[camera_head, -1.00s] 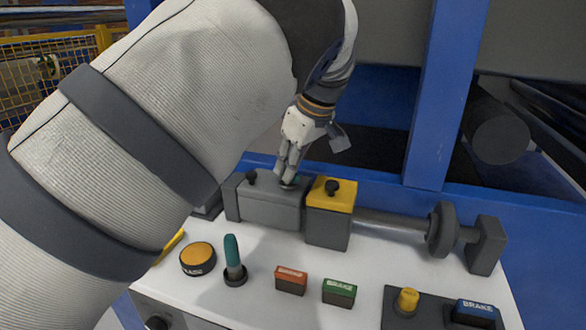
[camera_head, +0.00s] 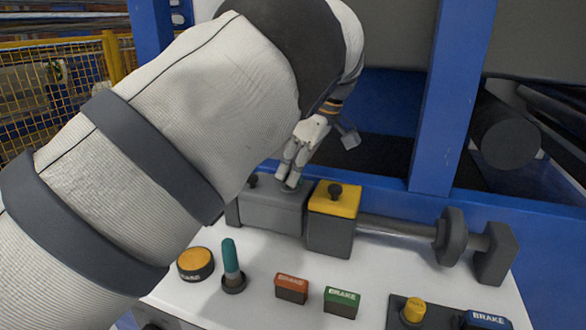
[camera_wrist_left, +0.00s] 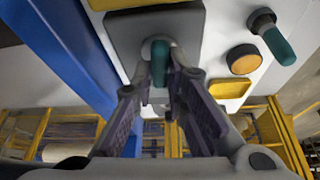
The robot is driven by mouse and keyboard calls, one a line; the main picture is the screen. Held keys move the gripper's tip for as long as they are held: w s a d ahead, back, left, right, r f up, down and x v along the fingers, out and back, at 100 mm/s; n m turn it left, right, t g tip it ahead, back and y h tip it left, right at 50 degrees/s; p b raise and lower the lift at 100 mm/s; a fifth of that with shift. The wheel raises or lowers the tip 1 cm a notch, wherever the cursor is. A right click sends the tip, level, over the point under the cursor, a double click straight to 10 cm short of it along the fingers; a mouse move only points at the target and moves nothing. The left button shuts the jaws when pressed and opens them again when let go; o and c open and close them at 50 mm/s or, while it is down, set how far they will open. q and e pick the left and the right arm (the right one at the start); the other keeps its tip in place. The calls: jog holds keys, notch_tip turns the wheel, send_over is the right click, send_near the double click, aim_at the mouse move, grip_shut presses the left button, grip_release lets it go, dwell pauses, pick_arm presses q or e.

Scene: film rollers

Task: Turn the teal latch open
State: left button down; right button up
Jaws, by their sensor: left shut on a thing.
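The teal latch (camera_wrist_left: 160,62) sits on top of the grey block (camera_head: 268,212) at the left of the white panel. In the head view only a sliver of the latch shows under my fingertips. My left gripper (camera_head: 290,183) points down onto the block from above. In the left wrist view the two fingers (camera_wrist_left: 160,82) stand on either side of the latch and are shut on it. The exact angle of the latch is hard to tell. My right gripper is not in view.
The yellow-topped block (camera_head: 334,203) with a black knob stands right of the grey block. A roller shaft (camera_head: 400,229) runs right from it. In front are a teal-handled lever (camera_head: 231,262), an orange button (camera_head: 195,262), and red (camera_head: 292,287) and green (camera_head: 342,300) buttons.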

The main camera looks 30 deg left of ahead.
pick_arm(q)
jog(key=c, duration=1.6)
grip_release()
jog(key=shift+f, duration=0.1)
jog(key=v, duration=1.2)
jog(key=shift+a, duration=0.1)
